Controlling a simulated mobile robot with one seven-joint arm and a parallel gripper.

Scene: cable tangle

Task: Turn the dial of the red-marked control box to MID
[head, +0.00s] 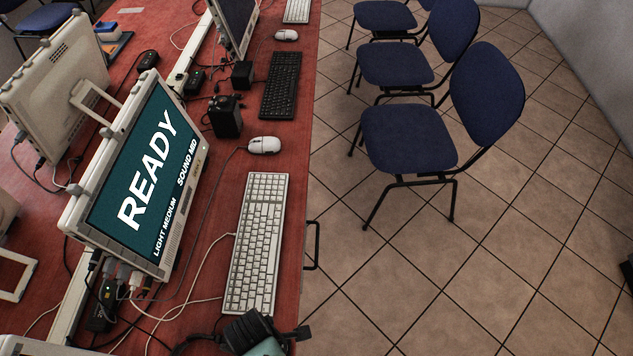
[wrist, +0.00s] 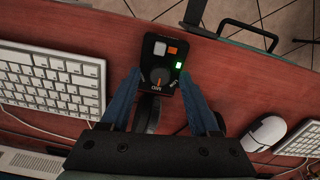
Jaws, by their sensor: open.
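A black control box (wrist: 160,56) lies on the red desk in the wrist view. It has a white square, an orange-red square and a lit green light. Its round dark dial (wrist: 158,75) has an orange pointer line directed toward the lettering MID, which appears upside down. My gripper (wrist: 159,77) is open, its blue fingers on the left and right of the box and dial. I cannot tell whether they touch the box. In the head view, my gripper (head: 262,335) is at the bottom edge, and the box is not discernible there.
A monitor (head: 150,180) reads READY, SOUND MID, LIGHT MEDIUM. A white keyboard (head: 255,240), white mouse (head: 264,145) and black keyboard (head: 280,85) lie on the red desk (head: 293,190). Cables run below the monitor. Blue chairs (head: 410,138) stand on the tiled floor to the right.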

